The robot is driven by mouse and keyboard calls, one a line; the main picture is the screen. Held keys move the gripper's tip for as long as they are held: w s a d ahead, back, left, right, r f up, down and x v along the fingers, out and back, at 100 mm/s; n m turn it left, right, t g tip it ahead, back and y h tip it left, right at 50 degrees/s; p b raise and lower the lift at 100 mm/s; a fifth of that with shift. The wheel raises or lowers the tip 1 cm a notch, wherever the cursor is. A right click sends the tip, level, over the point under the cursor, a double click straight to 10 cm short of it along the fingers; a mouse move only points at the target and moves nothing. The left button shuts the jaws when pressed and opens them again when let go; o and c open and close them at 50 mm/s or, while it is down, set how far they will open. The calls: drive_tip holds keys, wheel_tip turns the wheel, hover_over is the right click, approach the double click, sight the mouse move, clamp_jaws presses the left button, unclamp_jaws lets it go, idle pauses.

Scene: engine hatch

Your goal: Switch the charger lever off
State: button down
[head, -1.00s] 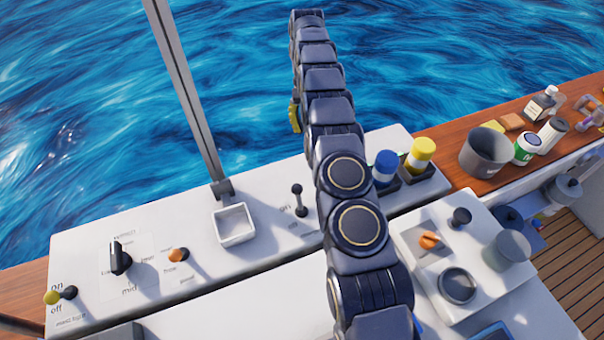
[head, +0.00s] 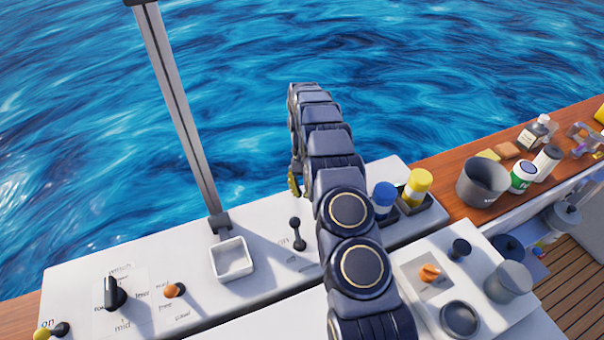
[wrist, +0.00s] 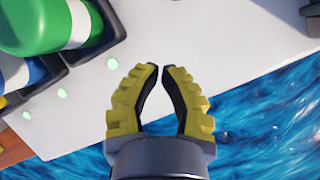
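A black lever (head: 297,234) stands on the white panel left of my arm in the head view, with faint "on" and "off" lettering beside it. Another lever with a yellow knob (head: 42,334) is at the lower left edge, near an "on" label. I cannot read which one is marked charger. My gripper (head: 294,183) shows as a yellow piece beside my arm, above the panel's far edge and beyond the black lever. In the wrist view, its yellow fingers (wrist: 161,68) curve in until their tips nearly meet, with nothing between them.
A white square tray (head: 232,259), a black rotary knob (head: 114,294) and an orange knob (head: 174,290) are on the panel. Blue (head: 384,198) and yellow (head: 416,188) containers stand right of my arm. A grey post (head: 180,110) rises behind the tray. Water lies beyond the panel.

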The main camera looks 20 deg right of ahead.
sight(296, 230)
drive_tip(key=shift+x, duration=1.15)
drive_tip(key=shift+s+a+r, duration=0.4)
drive_tip(key=shift+s+a, duration=0.05)
drive_tip(key=shift+s, duration=0.2)
drive_tip(key=shift+s+a+r, duration=0.15)
drive_tip(key=shift+s+a, duration=0.45)
drive_tip(key=shift+s, duration=0.3)
drive_tip(key=shift+s+r+t, duration=0.55)
drive_tip(key=shift+s+t, duration=0.2)
drive_tip(key=shift+t, duration=0.45)
